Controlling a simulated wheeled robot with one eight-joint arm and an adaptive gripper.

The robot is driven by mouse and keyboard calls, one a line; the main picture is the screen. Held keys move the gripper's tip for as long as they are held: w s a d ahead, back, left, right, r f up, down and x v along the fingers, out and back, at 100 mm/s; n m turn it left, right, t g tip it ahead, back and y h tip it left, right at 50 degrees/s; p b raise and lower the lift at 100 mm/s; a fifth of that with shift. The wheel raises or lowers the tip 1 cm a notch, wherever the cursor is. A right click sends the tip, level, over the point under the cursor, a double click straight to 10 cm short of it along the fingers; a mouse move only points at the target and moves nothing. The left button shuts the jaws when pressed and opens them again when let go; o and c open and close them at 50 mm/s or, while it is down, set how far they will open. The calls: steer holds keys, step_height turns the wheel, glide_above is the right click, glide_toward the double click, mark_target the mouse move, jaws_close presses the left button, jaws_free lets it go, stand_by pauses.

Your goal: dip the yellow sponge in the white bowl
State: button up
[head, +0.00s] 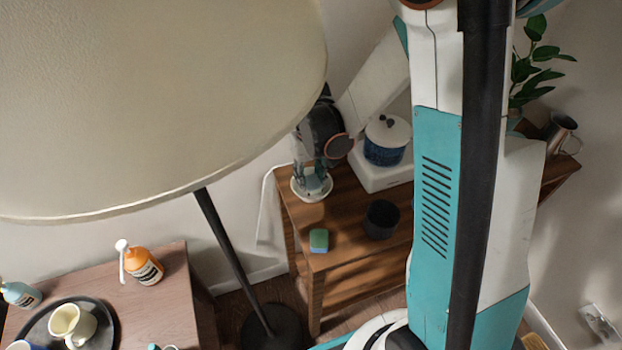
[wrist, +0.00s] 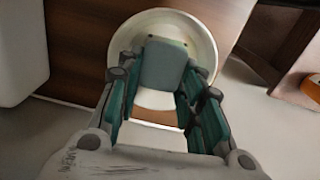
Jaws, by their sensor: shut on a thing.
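The white bowl (head: 312,190) stands at the left end of the wooden shelf table in the head view. It also shows under my gripper in the wrist view (wrist: 205,42). My gripper (head: 313,168) points down over the bowl, its fingertips at or just above the opening. In the wrist view my gripper (wrist: 160,95) is shut on a block within the bowl's outline, which I take for the yellow sponge (wrist: 163,66). Its visible face looks grey-green in the shade, and its yellow does not show clearly. Whether it touches the bowl's bottom is hidden.
A green sponge (head: 319,240) and a dark cup (head: 381,219) stand in front on the shelf table (head: 345,258). A blue and white lidded pot (head: 386,140) is to the right. A large lamp shade (head: 160,100) hangs close at left. An orange bottle (head: 141,265) stands on the nearer table.

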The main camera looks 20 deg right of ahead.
mark_target(310, 178)
steer(key=shift+r, duration=0.1)
steer(key=shift+r+p, duration=2.25)
steer(key=shift+r, duration=0.9)
steer(key=shift+r, duration=0.15)
step_height(310, 178, up, 4)
steer(key=p, duration=0.2)
steer(key=shift+p, duration=0.35)
